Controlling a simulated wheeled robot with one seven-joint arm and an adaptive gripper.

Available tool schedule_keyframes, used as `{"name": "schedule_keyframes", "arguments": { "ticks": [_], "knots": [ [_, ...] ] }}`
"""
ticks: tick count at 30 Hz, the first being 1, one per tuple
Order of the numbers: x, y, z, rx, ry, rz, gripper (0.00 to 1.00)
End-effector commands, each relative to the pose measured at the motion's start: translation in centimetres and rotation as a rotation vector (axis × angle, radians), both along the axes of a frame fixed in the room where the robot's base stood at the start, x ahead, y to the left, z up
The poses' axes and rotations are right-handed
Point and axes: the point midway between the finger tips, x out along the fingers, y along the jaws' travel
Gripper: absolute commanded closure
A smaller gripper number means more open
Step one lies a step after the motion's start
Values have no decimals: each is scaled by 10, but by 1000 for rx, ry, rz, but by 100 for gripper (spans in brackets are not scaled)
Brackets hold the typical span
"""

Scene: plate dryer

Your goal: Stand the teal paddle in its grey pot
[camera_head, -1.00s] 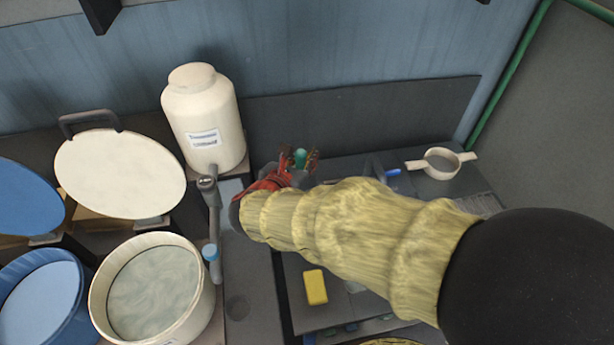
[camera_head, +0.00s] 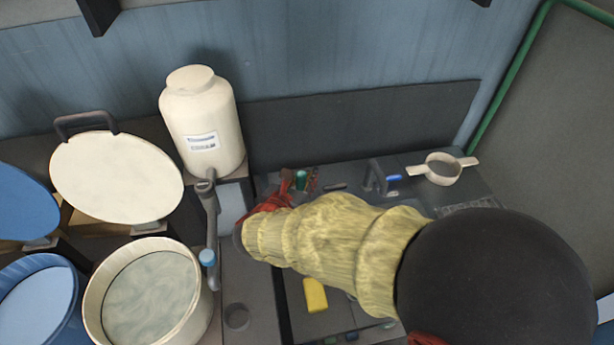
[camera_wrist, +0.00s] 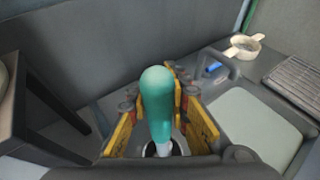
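The teal paddle (camera_wrist: 157,100) stands about upright between the fingers of my gripper (camera_wrist: 160,118) in the wrist view. Its rounded teal end is uppermost and its pale lower part runs down to a dark round opening with a light rim, seemingly the grey pot (camera_wrist: 147,149). How deep it sits cannot be told. My gripper is shut on the paddle, though the handle hides the contact. My arm hides the rest there.
A sink basin (camera_wrist: 258,125) with a blue-tipped tap (camera_wrist: 214,67) lies right of my gripper. A two-handled white strainer (camera_head: 442,169) stands behind. A cream jug (camera_head: 202,120) and cream tub (camera_head: 145,295) are left. A yellow sponge (camera_head: 315,295) lies in front of my arm.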

Motion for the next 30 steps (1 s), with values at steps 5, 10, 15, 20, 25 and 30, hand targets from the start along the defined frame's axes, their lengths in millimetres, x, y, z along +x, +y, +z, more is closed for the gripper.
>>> {"name": "schedule_keyframes", "arguments": {
  "ticks": [5, 10, 15, 20, 25, 30],
  "knots": [
    [0, 0, 0, -1, 1, 0, 73],
    [0, 0, 0, 0, 1, 0, 64],
    [0, 0, 0, 0, 1, 0, 63],
    [0, 0, 2, 0, 1, 0, 63],
    [-13, 6, 12, 1, 0, 5, 63],
    [-44, 17, 26, 0, -1, 6, 63]
  ]
}}
